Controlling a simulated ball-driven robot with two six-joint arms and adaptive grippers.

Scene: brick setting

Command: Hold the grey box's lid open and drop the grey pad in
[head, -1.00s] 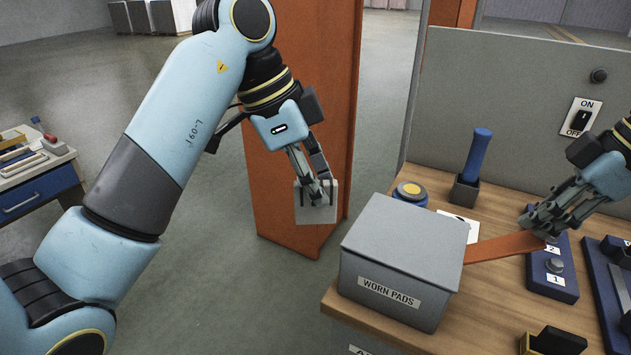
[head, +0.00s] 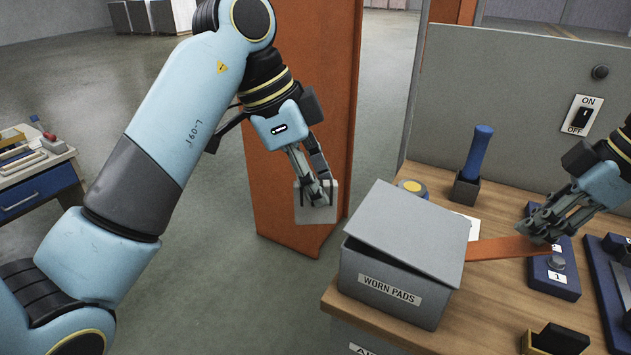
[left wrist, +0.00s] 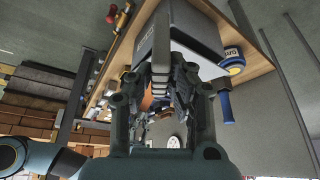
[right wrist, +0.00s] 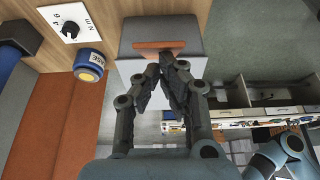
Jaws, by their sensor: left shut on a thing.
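The grey box (head: 385,285), labelled WORN PADS, stands at the table's left front corner. Its grey lid (head: 410,230) is tilted, with a narrow dark gap along the front and left edges. An orange-brown strip (head: 500,248) sticks out from the box's right side; it also shows in the right wrist view (right wrist: 158,48). My right gripper (head: 540,228) is at the strip's outer end, its fingertips together. My left gripper (head: 320,198) is shut on the grey pad (head: 316,212), a light square plate held in the air left of the box. The box's inside is hidden.
A blue-handled tool in a holder (head: 478,155) and a blue-and-yellow round item (head: 412,187) stand behind the box. A grey panel with a switch (head: 581,115) rises at the back. An orange post (head: 300,190) is behind the left gripper.

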